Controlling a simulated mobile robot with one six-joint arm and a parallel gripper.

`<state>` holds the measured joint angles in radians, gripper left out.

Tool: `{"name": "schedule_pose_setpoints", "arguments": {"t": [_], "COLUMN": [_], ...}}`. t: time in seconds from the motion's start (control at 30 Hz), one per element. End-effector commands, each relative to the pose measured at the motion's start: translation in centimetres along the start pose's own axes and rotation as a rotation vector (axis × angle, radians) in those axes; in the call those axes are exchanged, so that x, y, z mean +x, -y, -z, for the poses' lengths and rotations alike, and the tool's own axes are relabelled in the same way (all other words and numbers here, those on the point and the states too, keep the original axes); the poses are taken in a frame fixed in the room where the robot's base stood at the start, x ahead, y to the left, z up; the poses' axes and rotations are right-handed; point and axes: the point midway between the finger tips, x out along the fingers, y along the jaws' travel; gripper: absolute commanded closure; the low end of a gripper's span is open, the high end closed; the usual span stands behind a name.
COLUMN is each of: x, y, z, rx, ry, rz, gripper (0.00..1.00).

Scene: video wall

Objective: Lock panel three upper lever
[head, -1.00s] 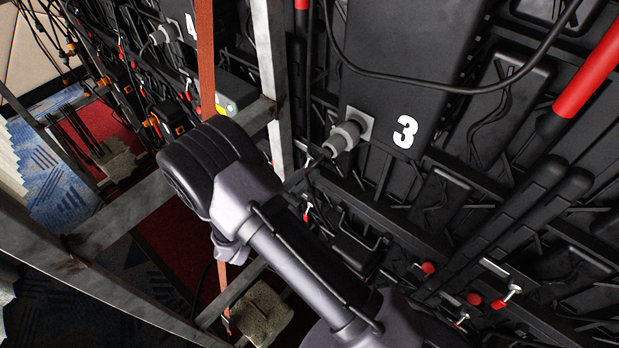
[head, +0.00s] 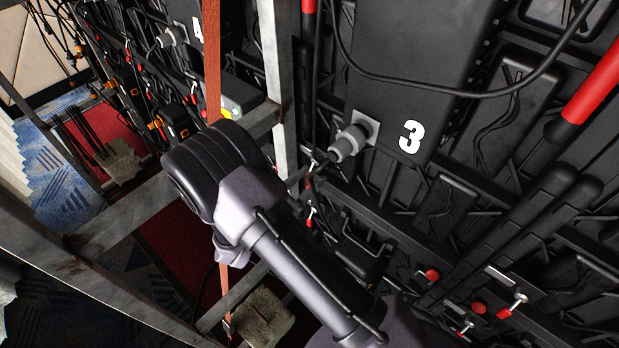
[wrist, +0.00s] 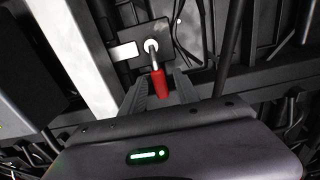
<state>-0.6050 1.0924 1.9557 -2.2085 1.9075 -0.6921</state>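Panel three is the dark panel behind the box marked with a white 3 (head: 411,137). In the wrist view a lever with a red grip (wrist: 159,84) and a metal shaft stands out from a dark square plate (wrist: 158,32) with a round pivot. My gripper (wrist: 160,94) is at this lever, with its dark fingers on either side of the red grip. I cannot tell whether they press on it. In the head view my arm hides most of the gripper.
A pale upright post (wrist: 77,50) stands close left of the lever; it also shows in the head view (head: 278,80). An orange strap (head: 211,60), a grey plug (head: 349,141) with cables, and other red-tipped levers (head: 512,306) are nearby.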

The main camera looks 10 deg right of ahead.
Motion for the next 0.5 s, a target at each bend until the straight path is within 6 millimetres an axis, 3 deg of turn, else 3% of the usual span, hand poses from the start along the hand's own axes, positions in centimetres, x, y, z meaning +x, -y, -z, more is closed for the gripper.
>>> {"name": "schedule_pose_setpoints", "arguments": {"t": [0.27,0.37,0.5], "x": [-0.9,-3.0,-7.4], "y": [-0.1,-0.1,-0.1], "z": [0.0,-0.1,-0.1], "rx": [0.0,-0.001,0.001], "ry": [0.0,0.0,0.0], "rz": [-0.002,-0.005,-0.006], "gripper": [0.63,0.63,0.63]}}
